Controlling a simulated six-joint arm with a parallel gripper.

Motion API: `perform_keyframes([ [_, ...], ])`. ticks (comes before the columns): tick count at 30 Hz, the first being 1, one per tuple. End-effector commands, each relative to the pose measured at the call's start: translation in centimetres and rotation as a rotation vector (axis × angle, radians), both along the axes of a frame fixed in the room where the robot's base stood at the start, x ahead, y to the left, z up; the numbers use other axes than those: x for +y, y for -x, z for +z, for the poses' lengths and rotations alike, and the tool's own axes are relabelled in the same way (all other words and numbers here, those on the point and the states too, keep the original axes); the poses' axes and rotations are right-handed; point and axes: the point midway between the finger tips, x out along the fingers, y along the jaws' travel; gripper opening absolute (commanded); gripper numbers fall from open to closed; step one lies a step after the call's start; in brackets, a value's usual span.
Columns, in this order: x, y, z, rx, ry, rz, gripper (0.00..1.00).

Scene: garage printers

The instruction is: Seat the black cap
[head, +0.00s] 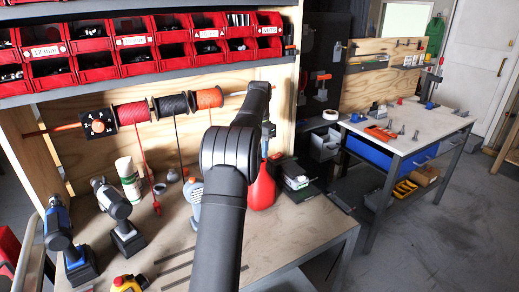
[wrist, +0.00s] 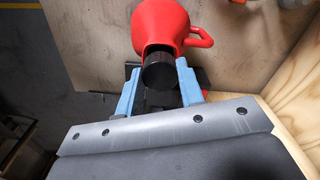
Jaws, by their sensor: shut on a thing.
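The black cap (wrist: 158,73) is between the blue fingers of my gripper (wrist: 158,88) in the wrist view, and the fingers are shut on it. The red container (wrist: 160,20) with a side handle is just beyond the cap. Its mouth faces the cap, and the cap partly covers it. I cannot tell whether the cap touches the rim or is apart from it. In the head view the red container (head: 263,190) stands on the workbench, partly behind my arm. My gripper and the cap are hidden there.
On the workbench (head: 185,240) stand two drills (head: 115,205) and a white tube (head: 127,178) to the left. Wire spools (head: 173,106) hang behind, below red bins (head: 130,50). A dark tray with small boxes (head: 293,175) is right of the container. The front bench surface has free room.

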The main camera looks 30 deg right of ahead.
Motion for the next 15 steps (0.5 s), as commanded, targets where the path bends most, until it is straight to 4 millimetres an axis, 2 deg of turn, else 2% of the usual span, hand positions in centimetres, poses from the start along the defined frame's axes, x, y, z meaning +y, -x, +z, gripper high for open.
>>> perform_keyframes([
  [15, 0.0, 0.0, -1.1, 0.000, 0.000, 0.000, 0.14],
])
